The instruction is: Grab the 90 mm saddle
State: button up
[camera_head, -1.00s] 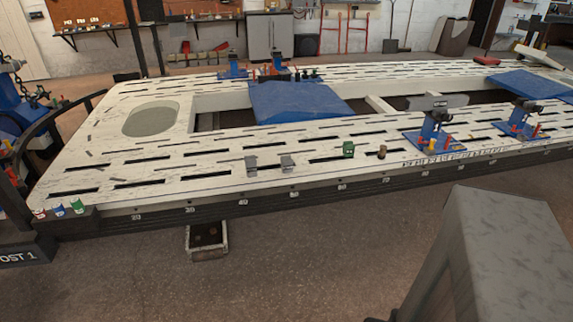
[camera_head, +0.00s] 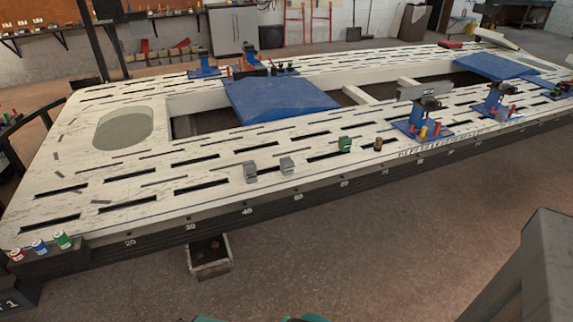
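I cannot tell which piece is the 90 mm saddle; no size marking on a loose piece is readable. Two small grey blocks, a left one (camera_head: 250,172) and a right one (camera_head: 287,166), stand apart near the front edge of the slotted white bench (camera_head: 150,168). A green block (camera_head: 344,145) and a small brown cylinder (camera_head: 378,144) stand further right. Small red (camera_head: 15,254), blue (camera_head: 39,247) and green (camera_head: 62,240) pieces with white labels sit at the bench's front left corner. My gripper is not visible; my grey arm fills the lower right corner.
Blue clamp stands (camera_head: 422,122) with upright parts stand on the bench further right. A blue sheet (camera_head: 280,99) lies across the bench's middle opening. An open box (camera_head: 209,256) stands on the floor below the front edge. The floor (camera_head: 400,235) in front is mostly clear.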

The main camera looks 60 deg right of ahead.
aim_at(286, 166)
jog(key=z, duration=0.65)
jog(key=i, duration=1.1)
jog(key=z, duration=0.4)
